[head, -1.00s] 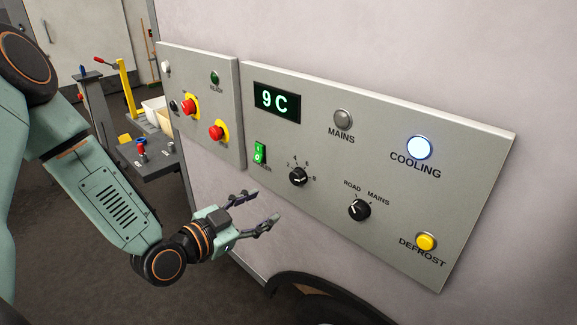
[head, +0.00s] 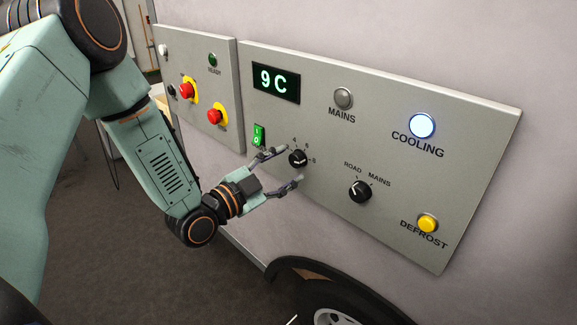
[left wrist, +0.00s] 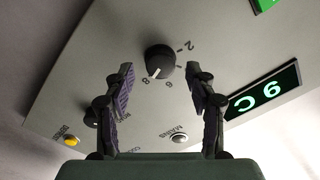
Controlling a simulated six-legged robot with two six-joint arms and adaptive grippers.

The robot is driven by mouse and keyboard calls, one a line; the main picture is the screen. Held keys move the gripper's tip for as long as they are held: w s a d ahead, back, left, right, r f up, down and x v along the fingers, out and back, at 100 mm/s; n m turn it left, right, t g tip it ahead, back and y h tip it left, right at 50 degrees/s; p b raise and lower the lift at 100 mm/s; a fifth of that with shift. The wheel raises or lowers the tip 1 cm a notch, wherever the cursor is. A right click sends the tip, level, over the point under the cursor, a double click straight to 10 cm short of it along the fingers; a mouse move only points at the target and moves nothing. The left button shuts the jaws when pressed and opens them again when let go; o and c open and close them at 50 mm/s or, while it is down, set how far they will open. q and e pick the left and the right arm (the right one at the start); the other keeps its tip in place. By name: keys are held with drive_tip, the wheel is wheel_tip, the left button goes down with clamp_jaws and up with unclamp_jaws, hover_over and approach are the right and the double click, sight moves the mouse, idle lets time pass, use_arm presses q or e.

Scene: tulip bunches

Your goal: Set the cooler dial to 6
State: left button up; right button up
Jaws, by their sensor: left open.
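The cooler dial (head: 298,158) is a black round knob on the grey panel, with numbers around it. It also shows in the left wrist view (left wrist: 160,58), where the panel appears upside down. There its white pointer mark points down and slightly left, near the 8. My left gripper (head: 292,165) is open and empty, with its fingertips close to the dial. In the left wrist view the dial lies ahead, between the two fingers (left wrist: 161,70), with a gap on each side. I cannot see contact. My right gripper is in neither view.
The display (head: 276,82) reads 9 C. A green switch (head: 259,135) sits left of the dial, and the ROAD/MAINS knob (head: 360,191) to its right. The COOLING lamp (head: 422,125) is lit. Red buttons (head: 187,91) are further left. A wheel (head: 340,305) is below.

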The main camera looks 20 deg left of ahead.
use_arm(q)
drive_tip(key=shift+w+d, duration=0.3)
drive_tip(key=shift+w, duration=0.35)
drive_tip(key=c, duration=1.1)
